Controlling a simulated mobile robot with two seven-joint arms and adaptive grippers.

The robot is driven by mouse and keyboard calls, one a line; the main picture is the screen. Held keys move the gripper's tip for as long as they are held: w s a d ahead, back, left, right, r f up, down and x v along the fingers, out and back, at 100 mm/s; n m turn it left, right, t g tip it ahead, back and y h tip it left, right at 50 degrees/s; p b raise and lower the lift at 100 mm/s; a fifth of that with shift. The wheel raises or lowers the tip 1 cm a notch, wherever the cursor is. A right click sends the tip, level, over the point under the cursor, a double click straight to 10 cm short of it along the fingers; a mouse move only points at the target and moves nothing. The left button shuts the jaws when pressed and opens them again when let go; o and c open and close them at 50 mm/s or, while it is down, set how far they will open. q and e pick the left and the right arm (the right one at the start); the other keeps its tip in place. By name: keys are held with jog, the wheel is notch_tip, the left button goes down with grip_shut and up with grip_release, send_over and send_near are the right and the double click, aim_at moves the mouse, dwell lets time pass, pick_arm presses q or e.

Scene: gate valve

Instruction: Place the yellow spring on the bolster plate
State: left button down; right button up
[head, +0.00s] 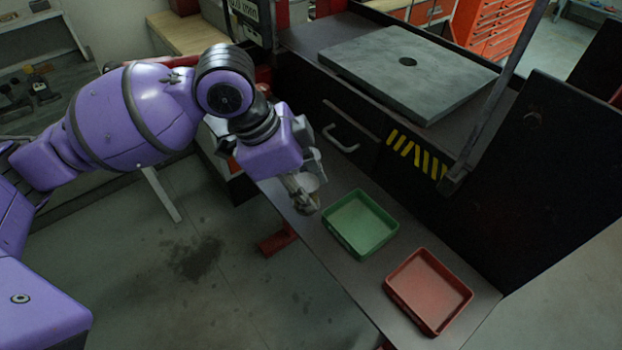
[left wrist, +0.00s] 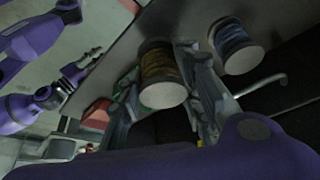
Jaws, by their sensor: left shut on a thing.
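The yellow spring (left wrist: 161,66), a dull yellow-brown coil with a pale round end, sits between the fingers of my left gripper (left wrist: 163,88) in the left wrist view. In the head view my left gripper (head: 304,190) is shut on it above the left end of the narrow shelf, and the spring is mostly hidden. The bolster plate (head: 380,62) is a thick grey slab with a dark central hole, higher up and to the right of the gripper. Its top is bare. My right gripper (left wrist: 88,60) shows small at the left in the left wrist view; its jaws are unclear.
A blue spring (left wrist: 237,46) stands close beside the yellow one. A green tray (head: 387,240) and a red tray (head: 429,330) sit on the shelf (head: 480,304). A bar handle (head: 340,140) sticks out below the plate. A dark upright panel (head: 550,180) stands at the right.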

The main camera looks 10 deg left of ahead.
pick_arm(q)
jog(key=f+b, duration=0.2)
jog(key=f, duration=0.1)
jog(key=shift+w+a+f, duration=0.1)
jog(key=shift+w+f, duration=0.2)
jog(key=shift+w, duration=0.1)
jog(key=shift+w+f+b, duration=0.1)
jog(key=shift+f+b, duration=0.2)
jog(key=shift+f, duration=0.1)
jog(key=shift+s+r, duration=0.3)
jog(key=shift+r, duration=0.15)
jog(key=shift+w+f, duration=0.1)
jog(key=shift+w, duration=0.05)
jog(key=c, duration=1.7)
grip_release()
jog(key=shift+f, duration=0.1)
jog(key=o, duration=0.5)
pick_arm(e)
jog(key=shift+s+d+f, duration=0.15)
jog(key=shift+s+f, duration=0.05)
jog(key=shift+f, duration=0.4)
jog(key=shift+s+d+f, duration=0.15)
jog(key=shift+f, duration=0.45)
